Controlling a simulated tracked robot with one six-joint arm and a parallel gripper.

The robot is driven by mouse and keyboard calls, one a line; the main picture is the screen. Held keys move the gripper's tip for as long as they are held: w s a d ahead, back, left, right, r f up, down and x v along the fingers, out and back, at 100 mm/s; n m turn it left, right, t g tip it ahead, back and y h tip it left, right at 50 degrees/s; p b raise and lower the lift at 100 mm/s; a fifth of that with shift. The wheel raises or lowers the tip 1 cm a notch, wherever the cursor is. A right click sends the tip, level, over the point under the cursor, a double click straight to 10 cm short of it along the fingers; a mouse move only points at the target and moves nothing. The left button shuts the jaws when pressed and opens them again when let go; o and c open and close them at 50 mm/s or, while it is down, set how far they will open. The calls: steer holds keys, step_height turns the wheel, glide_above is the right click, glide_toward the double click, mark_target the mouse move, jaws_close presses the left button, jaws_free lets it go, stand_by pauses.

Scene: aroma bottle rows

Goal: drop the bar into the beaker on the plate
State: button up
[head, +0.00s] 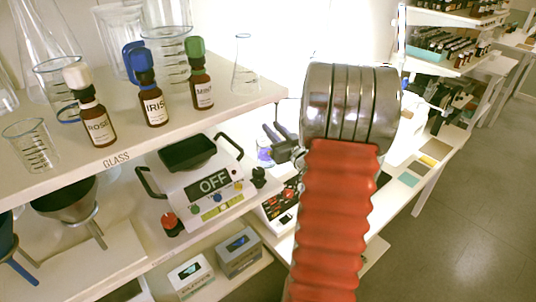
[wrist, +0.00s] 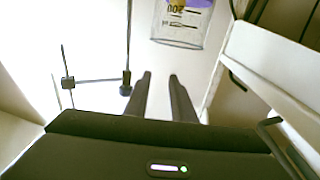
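A clear beaker (wrist: 180,28) with printed marks shows upside down at the top of the wrist view, cut off by the frame edge, with purple in it or behind it. In the head view a small clear vessel with purple (head: 264,153) shows just below and left of my gripper (head: 270,132); it looks like the same beaker. In the wrist view the two dark fingers of my gripper (wrist: 159,77) are apart, with only pale surface between them. The fingertips point toward the beaker, apart from it. I cannot make out the bar. The plate under the beaker is not clearly seen.
A shelf (head: 190,122) with glassware and labelled brown bottles stands left. Below are a device reading OFF (head: 213,185) and a unit with red buttons (head: 281,205). A thin rod with clamps (wrist: 127,80) stands left of my fingers. A white ledge (wrist: 275,70) is right.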

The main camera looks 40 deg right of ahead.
steer(key=shift+o, duration=0.9)
steer(key=v, duration=1.4)
steer(key=shift+w, duration=0.1)
